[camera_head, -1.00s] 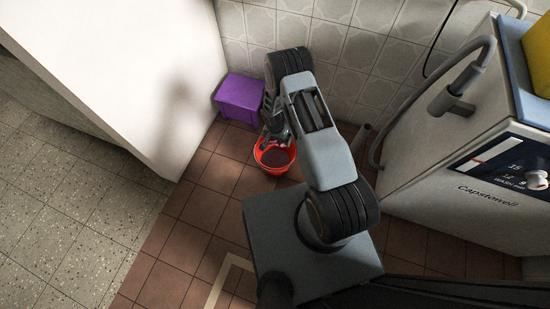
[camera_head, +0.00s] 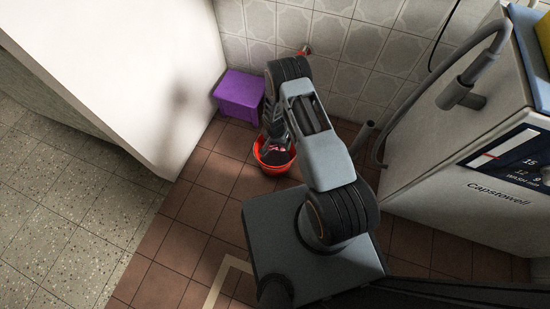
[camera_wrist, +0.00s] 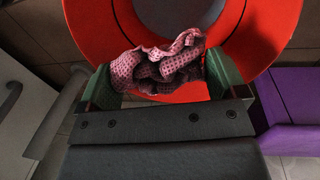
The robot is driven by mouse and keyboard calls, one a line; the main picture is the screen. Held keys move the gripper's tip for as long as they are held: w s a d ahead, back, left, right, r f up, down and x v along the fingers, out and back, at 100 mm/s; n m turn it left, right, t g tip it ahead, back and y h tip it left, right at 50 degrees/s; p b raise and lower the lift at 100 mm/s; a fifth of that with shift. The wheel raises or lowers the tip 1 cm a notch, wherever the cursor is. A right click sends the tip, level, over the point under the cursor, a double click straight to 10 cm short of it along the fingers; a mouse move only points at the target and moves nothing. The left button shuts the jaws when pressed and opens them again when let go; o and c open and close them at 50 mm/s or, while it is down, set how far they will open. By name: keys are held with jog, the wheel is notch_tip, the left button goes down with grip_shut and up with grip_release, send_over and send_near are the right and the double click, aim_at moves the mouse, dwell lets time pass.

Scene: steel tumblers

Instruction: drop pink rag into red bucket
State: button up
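The red bucket (camera_head: 261,163) stands on the brown floor tiles near the back wall. Its red wall also fills the upper part of the wrist view (camera_wrist: 265,35), with a grey patch inside. My gripper (camera_wrist: 160,80) is over the bucket. The pink rag (camera_wrist: 158,68), crumpled and dotted with small holes, is between its two green fingertips, spanning nearly the whole gap and seeming pinched there. It overlaps the bucket's wall in the wrist view. A bit of pink also shows at the bucket in the head view, partly hidden by my gripper.
A purple box (camera_head: 239,95) stands just left of the bucket, close to it. A white cabinet (camera_head: 120,70) is at the left, and a white machine (camera_head: 470,180) with a grey hose is at the right. The tiled wall (camera_head: 350,45) is behind.

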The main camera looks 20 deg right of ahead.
jog(key=shift+o, duration=0.8)
jog(key=shift+r, duration=0.1)
notch_tip(320, 180, up, 14)
jog(key=w+a+p, duration=0.1)
jog(key=p, duration=0.3)
jog(key=shift+a+f+p, duration=0.2)
jog(key=shift+a+p, duration=0.05)
jog(key=shift+p, duration=0.1)
